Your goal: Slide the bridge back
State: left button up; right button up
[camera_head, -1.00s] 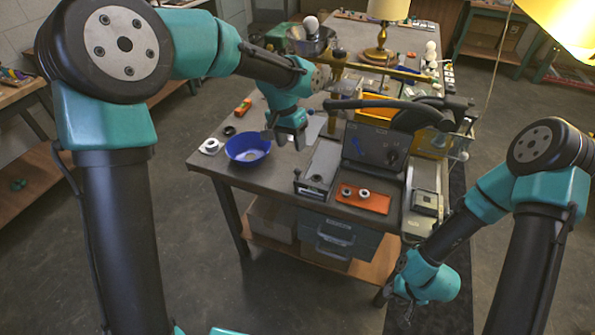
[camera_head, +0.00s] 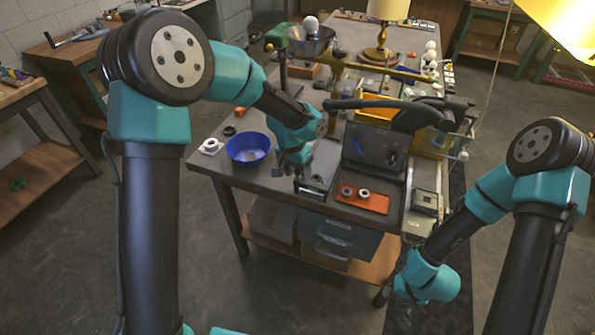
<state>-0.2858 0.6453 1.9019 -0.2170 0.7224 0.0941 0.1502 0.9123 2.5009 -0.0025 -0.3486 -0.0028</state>
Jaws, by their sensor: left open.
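A long, narrow grey fixture (camera_head: 318,172) lies along the table's front part, with a small dark crosspiece (camera_head: 312,190) at its near end. This crosspiece may be the bridge, but I cannot tell for sure. My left gripper (camera_head: 288,172) is open, pointing down over the left side of the fixture near its front end. Whether it touches the fixture is too small to tell, and its arm hides part of the fixture. My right gripper (camera_head: 388,294) hangs low in front of the table at the right; its fingers are too dark to read.
A blue bowl (camera_head: 248,148) and a white ring-like part (camera_head: 210,146) stand left of my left gripper. An orange plate (camera_head: 361,198) with two small round parts lies right of the fixture. A grey panel box (camera_head: 374,148) stands behind it.

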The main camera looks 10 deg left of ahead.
pick_arm(q)
jog(key=shift+c, duration=0.3)
grip_shut()
